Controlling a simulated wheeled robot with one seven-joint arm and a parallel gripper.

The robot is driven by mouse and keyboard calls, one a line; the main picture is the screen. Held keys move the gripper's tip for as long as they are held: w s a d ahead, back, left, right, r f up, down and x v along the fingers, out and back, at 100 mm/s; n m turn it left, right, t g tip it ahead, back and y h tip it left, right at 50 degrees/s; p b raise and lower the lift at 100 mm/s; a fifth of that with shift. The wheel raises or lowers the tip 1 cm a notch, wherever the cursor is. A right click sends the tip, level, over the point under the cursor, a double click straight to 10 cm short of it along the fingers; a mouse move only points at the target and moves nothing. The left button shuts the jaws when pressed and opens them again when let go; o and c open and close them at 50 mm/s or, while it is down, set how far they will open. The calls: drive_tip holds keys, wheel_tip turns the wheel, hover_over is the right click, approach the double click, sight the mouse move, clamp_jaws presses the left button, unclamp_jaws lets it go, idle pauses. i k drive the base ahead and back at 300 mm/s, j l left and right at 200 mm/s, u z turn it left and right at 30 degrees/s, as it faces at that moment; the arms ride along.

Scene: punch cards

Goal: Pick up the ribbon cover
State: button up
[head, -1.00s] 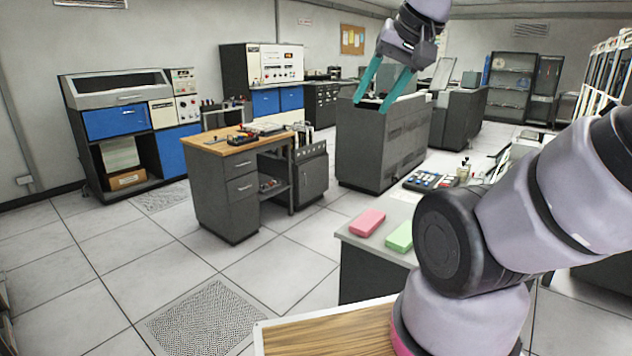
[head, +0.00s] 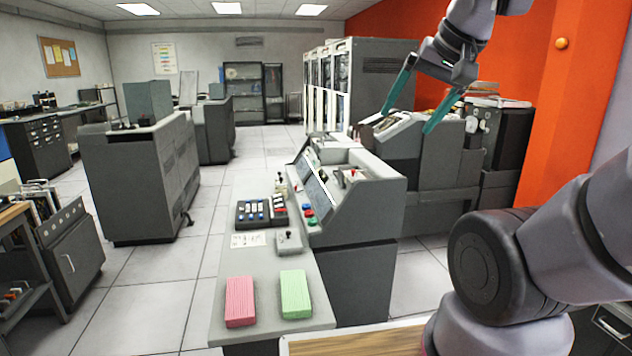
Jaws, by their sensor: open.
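My gripper (head: 410,118) is raised at the upper right of the head view, with its two teal fingers spread apart and nothing between them. From this view it overlaps the dark machines by the orange wall, but its distance from them cannot be told. I cannot pick out a ribbon cover with certainty. A grey console (head: 365,196) with a sloped panel stands in the middle, on a long grey desk (head: 235,190). A dark machine with a sloped top (head: 398,140) stands behind the console to the right.
A pink card stack (head: 240,301) and a green card stack (head: 295,294) lie on the desk's near end. Behind them are a small joystick box (head: 288,242) and a button box (head: 261,212). A grey cabinet (head: 140,185) stands left. The tiled floor between cabinet and desk is clear.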

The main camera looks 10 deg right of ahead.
sight(290, 242)
drive_tip(key=i+j+z, duration=0.1)
drive_tip(key=j+z, duration=0.35)
drive_tip(key=j, duration=0.7)
drive_tip(key=k+j+z, duration=0.1)
drive_tip(key=j+z, duration=0.35)
drive_tip(key=j, duration=0.7)
drive_tip(key=k+j+z, duration=0.1)
drive_tip(key=j, duration=0.25)
drive_tip(key=k+j+z, duration=0.1)
drive_tip(key=j, duration=0.2)
drive_tip(key=k+j, duration=0.1)
drive_tip(key=j, duration=0.25)
drive_tip(key=i+j+z, duration=0.1)
drive_tip(key=j+z, duration=0.25)
drive_tip(key=j, duration=0.25)
drive_tip(key=j+z, duration=0.35)
drive_tip(key=j, duration=0.25)
drive_tip(key=i+j+z, duration=0.2)
drive_tip(key=j, duration=0.3)
drive_tip(key=i+j+z, duration=0.15)
drive_tip(key=j, duration=0.4)
drive_tip(key=i+j+z, duration=0.2)
drive_tip(key=j, duration=0.35)
drive_tip(key=j+z, duration=0.15)
drive_tip(key=j, duration=0.35)
